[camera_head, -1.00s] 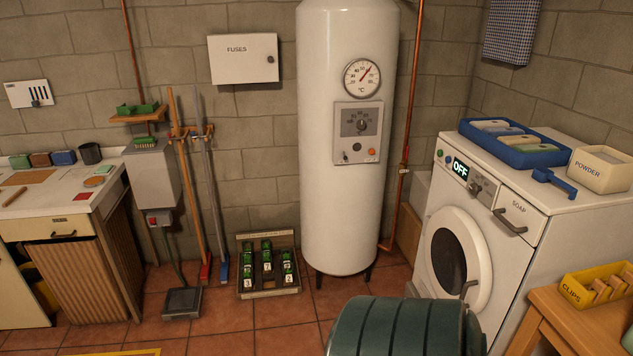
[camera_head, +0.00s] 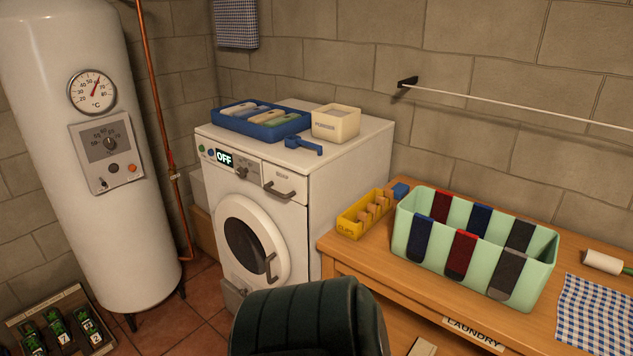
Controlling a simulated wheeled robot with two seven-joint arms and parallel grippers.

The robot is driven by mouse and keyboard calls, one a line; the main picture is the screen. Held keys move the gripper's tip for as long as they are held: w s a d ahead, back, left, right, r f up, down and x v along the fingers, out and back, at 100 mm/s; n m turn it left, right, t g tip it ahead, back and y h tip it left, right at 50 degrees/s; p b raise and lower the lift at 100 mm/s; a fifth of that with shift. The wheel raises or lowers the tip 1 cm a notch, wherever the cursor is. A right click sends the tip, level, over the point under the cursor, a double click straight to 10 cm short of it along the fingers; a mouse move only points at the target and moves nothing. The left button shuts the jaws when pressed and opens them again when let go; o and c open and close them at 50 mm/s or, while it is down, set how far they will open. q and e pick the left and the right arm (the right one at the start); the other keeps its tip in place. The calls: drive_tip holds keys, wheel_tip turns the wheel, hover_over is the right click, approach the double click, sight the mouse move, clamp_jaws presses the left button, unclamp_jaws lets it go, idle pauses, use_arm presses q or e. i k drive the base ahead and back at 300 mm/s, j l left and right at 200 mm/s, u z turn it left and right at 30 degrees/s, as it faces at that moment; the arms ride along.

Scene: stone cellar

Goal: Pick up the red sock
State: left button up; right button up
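A mint-green bin (camera_head: 408,240) stands on the wooden table at the right, with several socks draped over its walls. On its front wall, the middle sock (camera_head: 461,255) has a bright red top and a darker lower part. On its back wall hangs a dark red sock (camera_head: 441,207). Beside them hang blue and dark grey socks. The lower ends inside the bin are partly hidden by the front wall. Neither of my grippers is in view.
The wooden table (camera_head: 385,268) also holds a yellow clips box (camera_head: 353,227), a checked cloth (camera_head: 597,315) and a white roll (camera_head: 603,262). A washing machine (camera_head: 312,230) stands left of it. A dark green ribbed, rounded object (camera_head: 300,320) fills the bottom centre foreground.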

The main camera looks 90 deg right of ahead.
sight(464, 243)
drive_tip(key=z, duration=3.65)
